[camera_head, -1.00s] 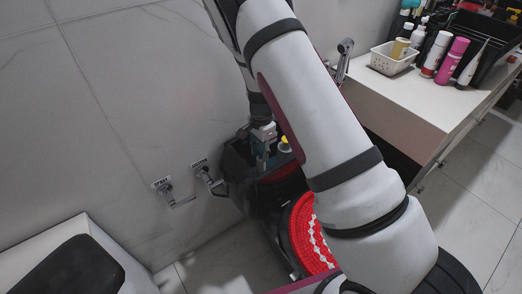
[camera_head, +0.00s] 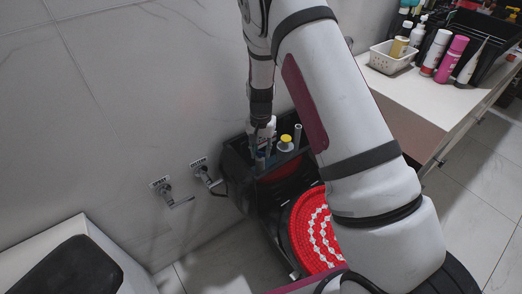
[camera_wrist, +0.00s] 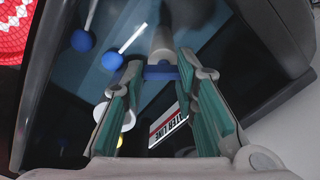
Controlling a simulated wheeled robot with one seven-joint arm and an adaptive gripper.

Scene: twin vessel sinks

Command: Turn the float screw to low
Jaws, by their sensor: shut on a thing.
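The float screw appears as a small blue piece (camera_wrist: 161,72) below a grey-white post in the wrist view. My gripper (camera_wrist: 160,76) is shut on it, with one teal-padded finger on each side. In the head view my gripper (camera_head: 262,152) points down into the open black toilet tank (camera_head: 235,165). The screw itself cannot be made out there, and its turn setting cannot be read.
A yellow-topped part (camera_head: 286,141) and a grey tube (camera_head: 297,135) stand right of my gripper. Blue balls (camera_wrist: 83,41) on white rods and a water line label (camera_wrist: 168,122) are inside the tank. A red-and-white seat cover (camera_head: 312,230) lies in front.

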